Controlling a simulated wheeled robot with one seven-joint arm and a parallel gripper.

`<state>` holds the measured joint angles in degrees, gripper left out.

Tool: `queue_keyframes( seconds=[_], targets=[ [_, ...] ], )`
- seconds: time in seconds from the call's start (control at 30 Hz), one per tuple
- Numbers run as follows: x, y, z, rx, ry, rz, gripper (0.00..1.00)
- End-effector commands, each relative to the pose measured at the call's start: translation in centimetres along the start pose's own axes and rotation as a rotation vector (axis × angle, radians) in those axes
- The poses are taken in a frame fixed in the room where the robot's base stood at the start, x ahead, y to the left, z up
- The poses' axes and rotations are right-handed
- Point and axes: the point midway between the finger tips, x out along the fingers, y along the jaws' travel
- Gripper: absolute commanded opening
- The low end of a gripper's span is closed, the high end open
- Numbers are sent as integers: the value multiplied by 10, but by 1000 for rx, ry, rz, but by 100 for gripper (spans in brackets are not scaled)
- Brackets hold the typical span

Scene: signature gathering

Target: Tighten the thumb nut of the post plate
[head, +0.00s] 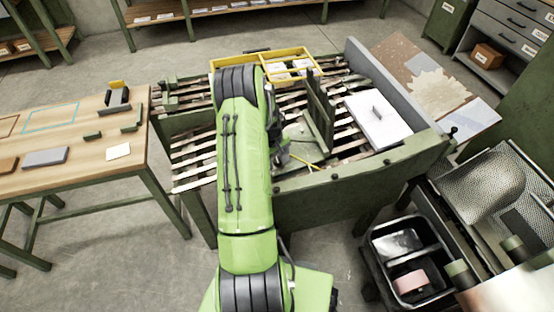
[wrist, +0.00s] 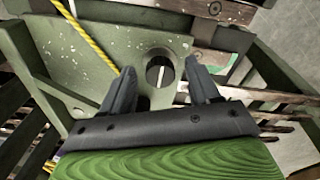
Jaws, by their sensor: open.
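The post plate (wrist: 95,62) is a speckled grey-green plate in the wrist view. Near its right end is a dark round feature (wrist: 153,70) with a pale slit inside. I cannot tell whether this is the thumb nut or an opening. My gripper (wrist: 160,76) is open, with one finger left and one finger right of the round feature. In the head view my green arm reaches over the slatted bench (head: 195,172) and hides most of the gripper and the plate.
A yellow cord (wrist: 88,37) runs across the plate. A yellow tray (head: 300,79) stands at the bench's far side. A white sheet stack (head: 377,125) lies right of an upright green post (head: 319,105). A wooden table (head: 75,165) stands left, and bins (head: 405,262) front right.

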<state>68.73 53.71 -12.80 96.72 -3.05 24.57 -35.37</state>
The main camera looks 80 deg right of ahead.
Motion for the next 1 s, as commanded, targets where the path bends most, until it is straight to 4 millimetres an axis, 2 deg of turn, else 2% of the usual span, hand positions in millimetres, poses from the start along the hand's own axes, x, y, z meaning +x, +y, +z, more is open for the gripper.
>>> queue_keyframes(
  seconds=[0.2, 0.23, 0.5, 0.6, 1.0],
  targets=[
    [0, 0, 0, 0, 0, 0, 61],
    [0, 0, 0, 0, 0, 0, 58],
    [0, 0, 0, -1, 1, 0, 17],
    [0, 0, 0, 0, 1, 0, 5],
    [0, 0, -1, 94, 2, 7, 5]
  ],
)
